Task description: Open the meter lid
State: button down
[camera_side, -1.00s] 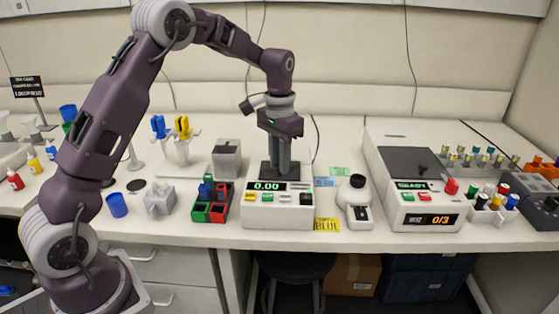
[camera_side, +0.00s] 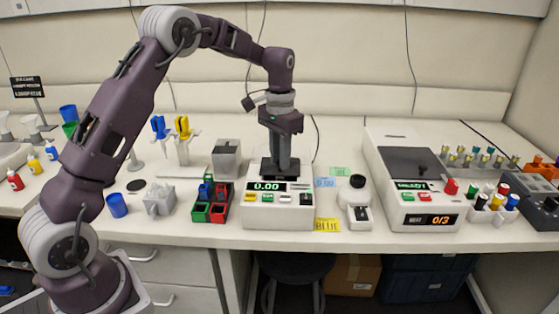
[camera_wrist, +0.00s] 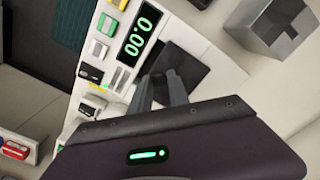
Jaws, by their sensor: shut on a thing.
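The meter (camera_side: 278,215) is a white box with a green 0.00 readout (camera_side: 266,186) and coloured buttons on its sloped front. Its dark square lid (camera_wrist: 186,68) lies on the top behind the readout and looks closed or nearly so. My gripper (camera_side: 281,168) points straight down onto the lid from above. In the wrist view its fingers (camera_wrist: 160,88) are close together at the lid's edge, shut on it. The contact itself is partly hidden by the fingers.
A red, green and dark block rack (camera_side: 210,212) and a grey box (camera_side: 227,158) stand left of the meter. A small white device (camera_side: 357,195) and a large white machine (camera_side: 415,180) stand to the right.

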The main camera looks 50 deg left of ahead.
jog(key=w+a, duration=0.4)
jog(key=shift+w+a, duration=0.35)
jog(key=shift+w, duration=0.05)
jog(key=c, duration=1.3)
grip_release()
jog(key=shift+o, duration=0.2)
notch_tip(320, 180, up, 7)
